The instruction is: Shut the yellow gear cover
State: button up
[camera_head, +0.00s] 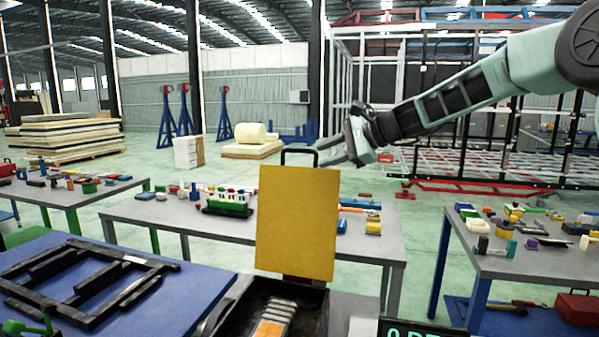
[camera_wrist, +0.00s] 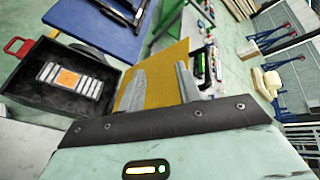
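The yellow gear cover (camera_head: 297,222) stands upright, raised above the black gear box (camera_head: 312,305). A black handle (camera_head: 300,152) rises from its top edge. The box lies open in front, with a row of grey and orange gear-like parts (camera_head: 272,325) inside. My gripper (camera_head: 328,157) is just right of the handle, near the cover's top edge. In the wrist view, its two fingers (camera_wrist: 160,74) are spread with a gap, and the yellow cover (camera_wrist: 172,62) lies behind them. The open box (camera_wrist: 35,85) is at the left there. I cannot tell whether the fingers touch the cover.
A grey table (camera_head: 140,208) with small parts and a green rack (camera_head: 228,207) stands behind the cover. A blue table (camera_head: 190,300) with a black frame (camera_head: 75,285) is at the left. Another parts table (camera_head: 540,264) stands at the right. Green floor lies between the tables.

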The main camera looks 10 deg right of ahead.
aim_at(301, 150)
jog(key=w+d+r+m+t, duration=0.3)
jog(key=w+d, duration=0.1)
jog(key=d, duration=0.4)
jog(key=p+x, duration=0.3)
jog(key=x, duration=0.5)
jog(key=p+x, duration=0.4)
jog(key=x, duration=0.4)
jog(key=shift+a+f+p, duration=0.25)
jog(key=shift+f+p, duration=0.05)
jog(key=shift+w+a+f, duration=0.2)
jog(key=shift+w, duration=0.05)
jog(key=shift+c, duration=0.3)
grip_shut()
